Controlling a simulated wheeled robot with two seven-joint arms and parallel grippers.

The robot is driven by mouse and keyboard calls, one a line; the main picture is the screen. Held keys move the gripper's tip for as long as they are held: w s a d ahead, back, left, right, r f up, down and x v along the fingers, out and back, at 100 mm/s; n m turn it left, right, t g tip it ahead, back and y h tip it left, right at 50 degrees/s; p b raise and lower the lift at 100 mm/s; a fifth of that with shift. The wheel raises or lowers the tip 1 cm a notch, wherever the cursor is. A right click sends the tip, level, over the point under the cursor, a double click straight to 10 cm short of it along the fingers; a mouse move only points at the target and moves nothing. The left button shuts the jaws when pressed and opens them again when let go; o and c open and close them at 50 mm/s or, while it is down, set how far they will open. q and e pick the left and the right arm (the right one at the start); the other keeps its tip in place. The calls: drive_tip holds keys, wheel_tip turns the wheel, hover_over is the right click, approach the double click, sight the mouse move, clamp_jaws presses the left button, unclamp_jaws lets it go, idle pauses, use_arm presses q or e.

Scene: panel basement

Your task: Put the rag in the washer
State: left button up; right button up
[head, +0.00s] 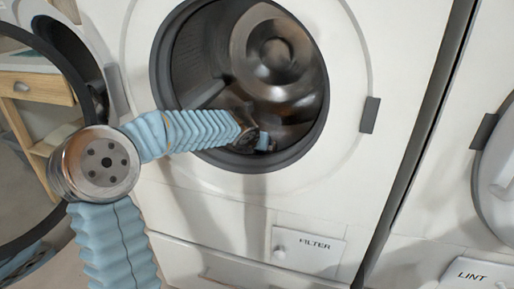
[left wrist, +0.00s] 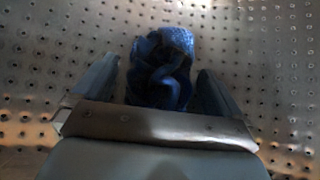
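The washer (head: 345,195) is white, with its round door (head: 22,160) open at the left. My left arm reaches through the opening, and my left gripper (head: 262,140) is inside the drum, low in the head view. In the left wrist view my left gripper (left wrist: 154,85) is open, its two fingers wide apart. The dark blue, crumpled rag (left wrist: 160,68) lies on the perforated drum wall between and just beyond the fingers. A gap shows on both sides of it. The rag cannot be clearly made out in the head view. My right gripper is not in view.
A second white machine marked LINT (head: 472,276) stands at the right. A wooden drawer unit (head: 38,88) is behind the open door.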

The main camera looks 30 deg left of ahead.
use_arm(q)
drive_tip(key=shift+r, duration=0.2)
drive_tip(key=p+v, duration=0.4)
drive_tip(key=v, duration=0.8)
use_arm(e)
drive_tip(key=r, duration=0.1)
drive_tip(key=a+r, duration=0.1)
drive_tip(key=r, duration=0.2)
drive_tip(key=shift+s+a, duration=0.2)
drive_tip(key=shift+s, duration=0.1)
use_arm(q)
drive_tip(key=shift+w, duration=0.1)
